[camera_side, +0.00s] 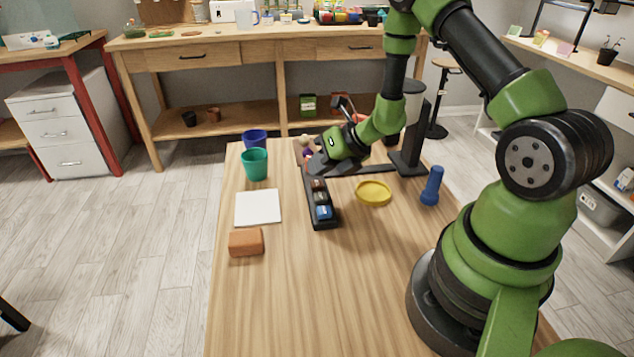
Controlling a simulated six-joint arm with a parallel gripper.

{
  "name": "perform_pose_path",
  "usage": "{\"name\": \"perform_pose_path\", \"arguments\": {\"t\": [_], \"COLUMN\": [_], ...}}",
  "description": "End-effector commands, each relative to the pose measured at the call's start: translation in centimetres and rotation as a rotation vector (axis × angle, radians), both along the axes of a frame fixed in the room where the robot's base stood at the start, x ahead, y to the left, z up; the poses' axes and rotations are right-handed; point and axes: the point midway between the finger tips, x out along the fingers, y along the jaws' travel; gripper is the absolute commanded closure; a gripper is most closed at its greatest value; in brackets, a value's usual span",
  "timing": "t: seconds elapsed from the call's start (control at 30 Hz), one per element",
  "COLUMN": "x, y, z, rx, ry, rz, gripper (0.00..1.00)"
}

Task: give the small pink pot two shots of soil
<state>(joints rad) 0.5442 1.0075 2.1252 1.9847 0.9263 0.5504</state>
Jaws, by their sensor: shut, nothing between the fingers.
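My gripper (313,166) is shut and empty, low over the far end of a long black tray (322,222). The tray holds a few small items in a row: a dark reddish one (319,185), a grey one (320,198) and a blue one (324,212). A small tan and purple item (307,150) stands just behind my gripper, partly hidden. I cannot make out a small pink pot or any soil for sure; my gripper and arm cover part of that area.
A teal pot (255,164) and a blue pot (254,139) stand at the far left. A white sheet (258,207) and an orange-brown block (246,242) lie nearer. A yellow saucer (374,192) and a blue dumbbell-shaped item (431,186) are right. The front of the table is clear.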

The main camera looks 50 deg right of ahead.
Motion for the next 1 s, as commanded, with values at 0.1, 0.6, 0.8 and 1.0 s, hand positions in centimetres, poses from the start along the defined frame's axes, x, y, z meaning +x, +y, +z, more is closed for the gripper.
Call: {"name": "perform_pose_path", "arguments": {"t": [0.1,0.6,0.8,1.0], "x": [0.0,0.0,0.0,0.01], "y": [0.0,0.0,0.0,-0.01], "z": [0.0,0.0,-0.27,-0.87], "rx": [0.0,0.0,0.001,0.0], "ry": [0.0,0.0,0.0,0.0], "rz": [0.0,0.0,-0.001,0.0], "gripper": [1.0,1.0,1.0,1.0]}}
